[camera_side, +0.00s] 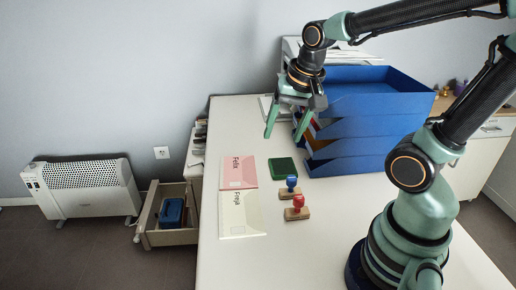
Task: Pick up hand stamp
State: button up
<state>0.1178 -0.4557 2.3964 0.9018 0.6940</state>
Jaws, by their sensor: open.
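Two hand stamps with wooden bases stand upright on the white desk. One hand stamp has a blue knob (291,183). The other hand stamp has a red knob (298,203) and stands just in front of the blue one. My gripper (284,134) is open and empty, with its fingers pointing down above the desk, behind and above both stamps. It is apart from them and near the left side of the blue trays.
A green ink pad (281,168) lies behind the stamps. A pink card (238,172) and a cream card (241,213) lie to the left. Stacked blue trays (375,104) stand behind right. An open drawer (150,236) juts out at left.

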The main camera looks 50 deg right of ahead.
aim_at(292, 178)
jog(key=d+f+m+g, duration=0.1)
jog(key=d+f+m, duration=0.1)
jog(key=m, duration=0.3)
jog(key=d+f+m+g, duration=0.1)
jog(key=d+f+m, duration=0.1)
jog(key=f+m, duration=0.1)
jog(key=d+f+m+g, duration=0.1)
jog(key=d+f+m, duration=0.1)
jog(key=m, duration=0.4)
jog(key=shift+w+f+m, duration=0.1)
jog(key=shift+f+m, duration=0.2)
jog(key=shift+f, duration=0.15)
notch_tip(292, 178, down, 5)
jog(key=shift+f, duration=0.1)
jog(key=shift+w+f, duration=0.15)
jog(key=shift+f, duration=3.1)
grip_shut()
